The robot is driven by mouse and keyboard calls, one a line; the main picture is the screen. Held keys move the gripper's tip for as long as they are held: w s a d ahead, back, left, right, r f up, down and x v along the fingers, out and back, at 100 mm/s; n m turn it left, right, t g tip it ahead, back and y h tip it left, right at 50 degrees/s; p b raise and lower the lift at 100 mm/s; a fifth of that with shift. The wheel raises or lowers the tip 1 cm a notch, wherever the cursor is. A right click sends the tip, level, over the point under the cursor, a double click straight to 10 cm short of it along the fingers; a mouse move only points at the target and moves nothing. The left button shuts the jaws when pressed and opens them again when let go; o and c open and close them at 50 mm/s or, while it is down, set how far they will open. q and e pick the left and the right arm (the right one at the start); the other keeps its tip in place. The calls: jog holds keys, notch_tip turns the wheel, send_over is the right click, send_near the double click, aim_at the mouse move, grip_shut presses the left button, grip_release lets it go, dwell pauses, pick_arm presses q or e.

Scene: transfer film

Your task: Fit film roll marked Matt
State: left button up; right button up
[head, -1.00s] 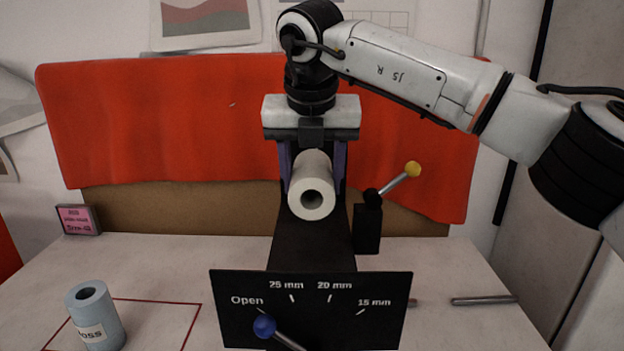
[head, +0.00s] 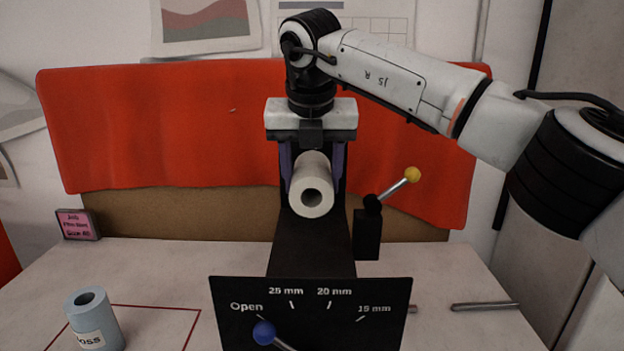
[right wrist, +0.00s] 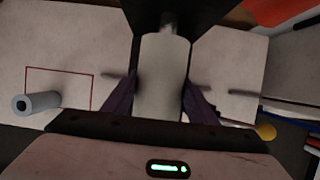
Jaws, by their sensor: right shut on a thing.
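A white film roll (head: 312,186) with a hollow core is held between the purple fingers of my right gripper (head: 313,165), its open end facing the head camera. No marking shows on its visible side. The right wrist view shows the roll (right wrist: 162,80) between the two fingers (right wrist: 161,98). The roll is in front of the black machine column (head: 312,245); whether it touches the machine I cannot tell. A blue-grey roll (head: 93,318) with a label ending in "oss" stands upright at the left. My left gripper is not in view.
A black panel (head: 380,312) reads Open, 25 mm, 20 mm and 15 mm; its blue-knobbed lever (head: 264,332) is near Open. A yellow-knobbed lever (head: 412,174) stands right of the roll. A metal rod (head: 485,306) and a pink sign (head: 76,225) are on the table.

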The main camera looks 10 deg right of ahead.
aim_at(313, 159)
jog(key=shift+w, duration=0.5)
jog(key=shift+w+d, duration=0.1)
jog(key=shift+w, duration=0.65)
jog(key=shift+w+d, duration=0.1)
jog(key=shift+w, duration=0.35)
jog(key=o, duration=1.4)
